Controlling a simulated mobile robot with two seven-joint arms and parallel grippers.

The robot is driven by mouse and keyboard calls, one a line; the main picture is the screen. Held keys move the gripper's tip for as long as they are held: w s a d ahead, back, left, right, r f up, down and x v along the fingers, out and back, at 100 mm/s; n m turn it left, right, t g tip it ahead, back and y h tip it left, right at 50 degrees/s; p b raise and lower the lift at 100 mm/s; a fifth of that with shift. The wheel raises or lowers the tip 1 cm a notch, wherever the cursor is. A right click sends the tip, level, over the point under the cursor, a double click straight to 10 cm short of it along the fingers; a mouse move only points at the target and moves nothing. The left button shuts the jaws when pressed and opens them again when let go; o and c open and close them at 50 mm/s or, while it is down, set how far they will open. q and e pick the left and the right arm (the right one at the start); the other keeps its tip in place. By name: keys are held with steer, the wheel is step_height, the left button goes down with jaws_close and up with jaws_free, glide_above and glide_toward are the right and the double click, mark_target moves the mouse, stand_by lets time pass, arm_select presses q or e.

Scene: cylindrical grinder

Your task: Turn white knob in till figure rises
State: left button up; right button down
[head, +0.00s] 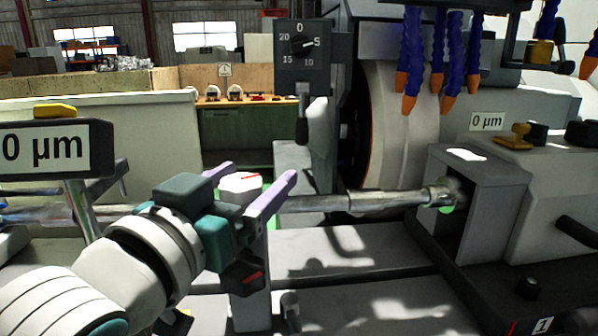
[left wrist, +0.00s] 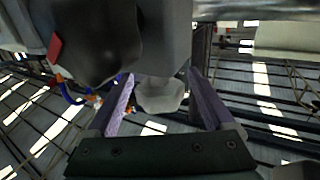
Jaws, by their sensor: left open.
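The white knob (head: 240,184), with a red mark on its top, sits on a grey post beside the long steel shaft. My left gripper (head: 256,172) is open, with its purple fingers on either side of the knob. In the left wrist view the faceted knob (left wrist: 160,95) lies between the spread fingertips (left wrist: 160,82), with a gap visible on each side. A large sign (head: 45,147) at the left reads 0 µm. My right gripper is not in view.
The steel shaft (head: 375,201) runs right to the grey headstock housing (head: 490,200). A black knob with a red mark (head: 243,278) is just below my gripper. A dial box (head: 302,45) with a lever hangs behind. Blue hoses (head: 411,50) hang before the grinding wheel (head: 388,130).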

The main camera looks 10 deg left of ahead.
arm_select(q)
steer(key=shift+w+d, duration=0.1)
steer(key=shift+w, duration=0.55)
steer(key=c, duration=1.4)
steer(key=shift+o, duration=0.2)
